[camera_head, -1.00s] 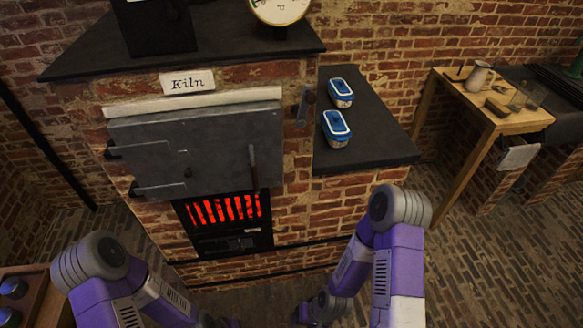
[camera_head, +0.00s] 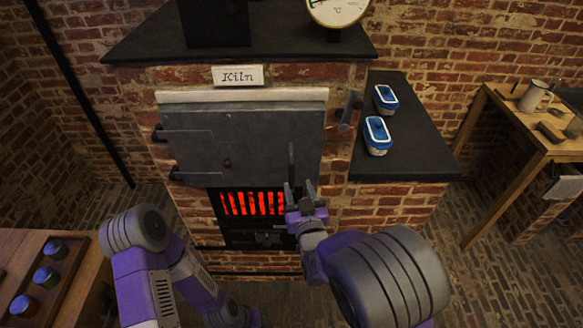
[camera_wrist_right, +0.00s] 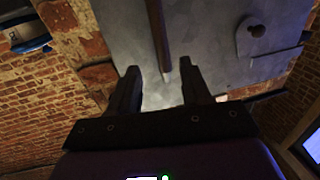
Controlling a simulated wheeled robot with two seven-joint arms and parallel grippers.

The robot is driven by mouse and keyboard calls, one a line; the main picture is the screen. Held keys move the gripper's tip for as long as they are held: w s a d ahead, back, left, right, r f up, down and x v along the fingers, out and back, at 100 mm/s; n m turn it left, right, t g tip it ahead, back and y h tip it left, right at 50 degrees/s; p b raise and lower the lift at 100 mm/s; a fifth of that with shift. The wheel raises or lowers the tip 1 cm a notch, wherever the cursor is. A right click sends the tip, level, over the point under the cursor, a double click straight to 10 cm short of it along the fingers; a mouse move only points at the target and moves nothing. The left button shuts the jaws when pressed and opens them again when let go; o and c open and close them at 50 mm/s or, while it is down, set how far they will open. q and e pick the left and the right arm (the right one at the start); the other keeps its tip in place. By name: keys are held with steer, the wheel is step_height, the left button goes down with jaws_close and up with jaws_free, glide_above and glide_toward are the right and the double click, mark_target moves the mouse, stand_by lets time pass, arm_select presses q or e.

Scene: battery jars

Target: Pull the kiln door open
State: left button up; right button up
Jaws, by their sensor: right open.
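The kiln door (camera_head: 245,135) is a grey metal panel, shut flat against the brick kiln, with hinge straps at its left. Its handle (camera_head: 291,165) is a dark upright bar near the lower right of the door. My right gripper (camera_head: 300,190) is open just below and in front of the handle. In the right wrist view the handle (camera_wrist_right: 158,35) points down toward the gap between the open fingers (camera_wrist_right: 159,72), with nothing gripped. My left arm shows at the lower left, but its gripper fingers are not visible.
Red-glowing bars (camera_head: 253,204) lie under the door. A dark side shelf (camera_head: 415,150) at the right carries two blue-lidded containers (camera_head: 377,137). A wooden table (camera_head: 80,255) with several jars stands at the lower left. A latch (camera_head: 349,108) sits right of the door.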

mark_target(293, 171)
steer(key=shift+w+a+r, duration=0.25)
steer(key=shift+w+r, duration=0.25)
steer(key=w, duration=0.3)
steer(key=w+a, duration=0.1)
steer(key=w, duration=0.2)
steer(key=shift+w+a+b, duration=0.1)
steer(key=shift+w+b, duration=0.1)
steer(key=shift+b, duration=0.15)
steer(key=shift+f, duration=0.1)
jaws_close()
